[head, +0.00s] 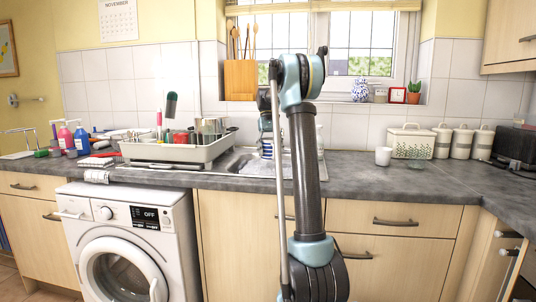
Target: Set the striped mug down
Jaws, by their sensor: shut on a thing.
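The striped mug (267,152), white with blue bands, shows as a small patch just left of my arm, over the sink area. My gripper (267,138) is above it, pointing down, and is shut on the mug. My arm hides part of the gripper and of the mug's right side. I cannot tell whether the mug touches the surface below. The metal sink (240,162) lies around and below it, partly hidden by my arm.
A full dish rack (165,152) stands left of the sink. Right of my arm are a white cup (383,156), a glass (417,161), a basket (411,143) and several canisters (462,142). The grey worktop (370,181) is clear at the front right. Soap bottles (81,139) stand far left.

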